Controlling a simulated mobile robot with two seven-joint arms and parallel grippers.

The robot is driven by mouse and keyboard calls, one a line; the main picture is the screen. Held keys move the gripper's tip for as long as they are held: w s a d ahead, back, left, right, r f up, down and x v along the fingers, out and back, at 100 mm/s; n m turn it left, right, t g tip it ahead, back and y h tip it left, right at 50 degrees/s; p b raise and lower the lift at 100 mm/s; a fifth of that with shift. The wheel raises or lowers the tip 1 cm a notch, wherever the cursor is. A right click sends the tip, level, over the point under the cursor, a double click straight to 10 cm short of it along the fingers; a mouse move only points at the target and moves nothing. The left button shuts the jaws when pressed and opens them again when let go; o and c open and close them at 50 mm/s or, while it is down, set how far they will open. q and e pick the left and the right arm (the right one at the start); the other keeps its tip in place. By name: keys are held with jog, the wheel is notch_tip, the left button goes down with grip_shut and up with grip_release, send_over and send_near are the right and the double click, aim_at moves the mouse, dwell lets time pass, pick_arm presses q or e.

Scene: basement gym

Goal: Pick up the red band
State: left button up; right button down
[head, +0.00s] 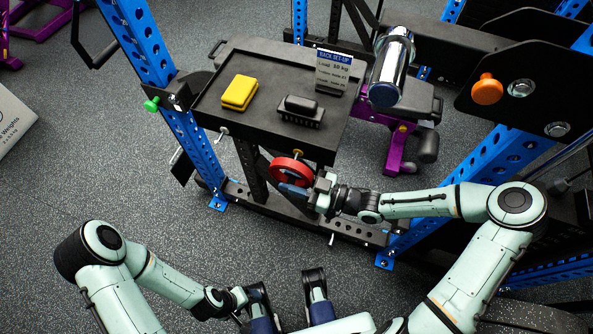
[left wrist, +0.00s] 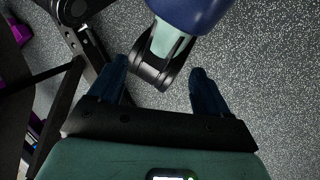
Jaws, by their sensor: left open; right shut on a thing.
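The red band (head: 291,169) is a thick red ring below the front edge of the black tray, by a small yellow-orange peg (head: 298,153). My right gripper (head: 295,189) reaches in from the right and is shut on the lower part of the band. Its fingers hide part of the ring, and I cannot tell whether the band still rests on the peg. My left gripper (left wrist: 158,68) is open and empty in the left wrist view, with its two blue fingers apart over the floor. Its fingers are hard to make out in the head view.
The black tray (head: 225,101) holds a yellow block (head: 239,92), a black brush (head: 301,110) and a sign (head: 333,72). Blue rack posts (head: 150,60) flank the tray.

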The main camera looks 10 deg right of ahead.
pick_arm(q)
notch_tip(320, 180, up, 7)
jog(key=s+g+p, duration=0.1)
jog(key=s+p, duration=0.1)
jog(key=p, duration=0.6)
jog(key=shift+r+p, duration=0.15)
jog(key=shift+p, duration=0.15)
pick_arm(e)
jog(key=s+a, duration=0.8)
jog(key=s, duration=0.4)
jog(key=shift+s+a, duration=0.15)
jog(key=shift+a, duration=0.05)
pick_arm(q)
jog(key=shift+w, duration=0.1)
pick_arm(e)
jog(key=shift+a+f, duration=0.1)
